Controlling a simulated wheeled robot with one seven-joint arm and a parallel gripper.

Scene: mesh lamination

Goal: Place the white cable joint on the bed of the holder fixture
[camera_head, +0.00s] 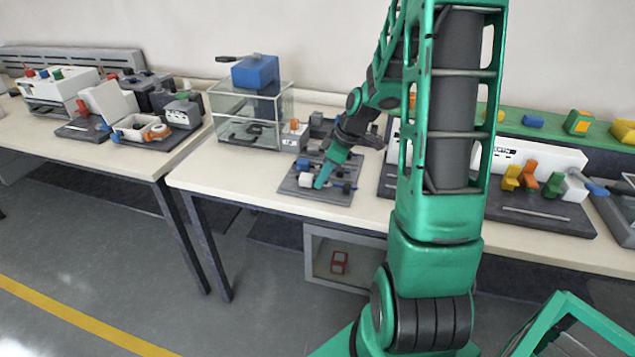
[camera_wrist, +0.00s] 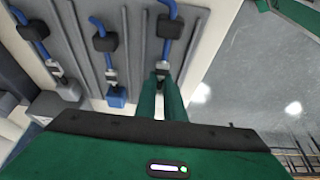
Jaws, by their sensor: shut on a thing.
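The holder fixture is a grey grooved plate (camera_head: 318,197) on the middle table; its grooved bed fills the upper left of the wrist view (camera_wrist: 135,35). Blue cables run through black clamps on it. My gripper (camera_head: 320,183) points down onto the plate. In the wrist view its two green fingers (camera_wrist: 162,80) are close together at the end of the right-hand cable. They are shut on a small piece there, with a pale bit, likely the white cable joint (camera_wrist: 162,66), showing at the tips. The fingers hide most of it, and I cannot tell whether it touches the bed.
A glass box (camera_head: 250,118) with a blue block (camera_head: 255,72) on top stands behind, to the left. A dark board with coloured knobs (camera_head: 535,215) lies to the right. The table's front edge is close to the plate.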

